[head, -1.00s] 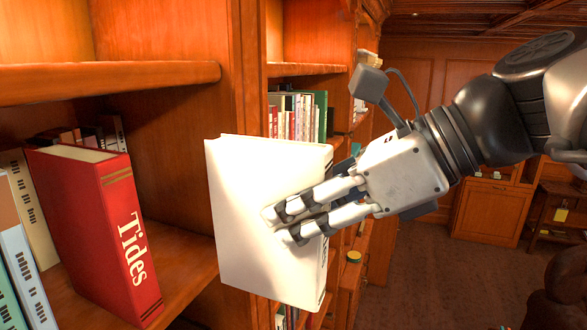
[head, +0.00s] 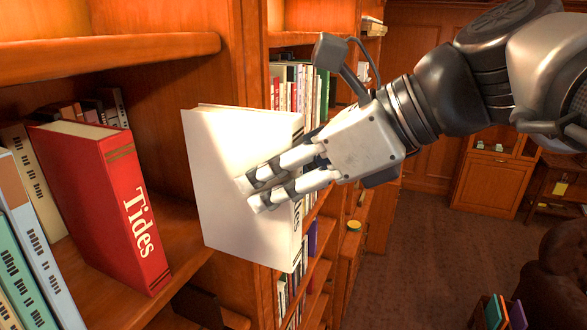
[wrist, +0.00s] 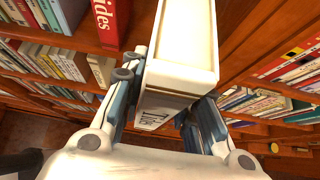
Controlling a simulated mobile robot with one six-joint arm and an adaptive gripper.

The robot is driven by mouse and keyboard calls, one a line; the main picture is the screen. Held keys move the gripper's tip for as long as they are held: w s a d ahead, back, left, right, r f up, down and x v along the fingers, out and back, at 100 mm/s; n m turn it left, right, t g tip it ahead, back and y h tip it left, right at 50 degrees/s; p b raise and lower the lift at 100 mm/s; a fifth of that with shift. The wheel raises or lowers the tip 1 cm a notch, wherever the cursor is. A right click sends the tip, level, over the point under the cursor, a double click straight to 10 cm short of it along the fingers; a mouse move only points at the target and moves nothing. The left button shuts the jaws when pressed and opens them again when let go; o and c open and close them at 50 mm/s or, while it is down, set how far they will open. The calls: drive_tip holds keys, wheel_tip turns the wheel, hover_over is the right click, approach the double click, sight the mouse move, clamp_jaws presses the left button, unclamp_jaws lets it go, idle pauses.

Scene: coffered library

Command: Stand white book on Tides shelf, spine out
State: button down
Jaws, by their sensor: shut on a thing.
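The white book (head: 225,170) is upright in my gripper (head: 262,190), in front of the bookcase and right of the red Tides book. Its broad white cover faces the head camera, and its lettered spine is at the right, partly hidden by my fingers. My gripper is shut on it across the covers. In the wrist view the white book (wrist: 185,45) lies between my fingers, spine toward my palm. The red Tides book (head: 105,200) stands on the shelf (head: 180,240), spine out; it also shows in the wrist view (wrist: 108,18).
Pale and teal books (head: 35,245) stand left of the red book. Shelf room right of the red book is bare up to the wooden upright (head: 245,70). The upper shelf board (head: 110,55) overhangs. More filled shelves lie to the right.

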drive_tip(key=w+a, duration=0.2)
drive_tip(key=a, duration=0.5)
drive_tip(key=w+a, duration=0.3)
drive_tip(key=a, duration=0.3)
drive_tip(key=shift+w+a+f, duration=0.35)
drive_tip(key=shift+a, duration=0.05)
drive_tip(key=shift+f, duration=0.25)
idle(0.6)
drive_tip(key=c, duration=1.2)
unclamp_jaws()
drive_tip(key=shift+f, duration=0.1)
drive_tip(key=shift+f, duration=0.1)
drive_tip(key=shift+d, duration=0.1)
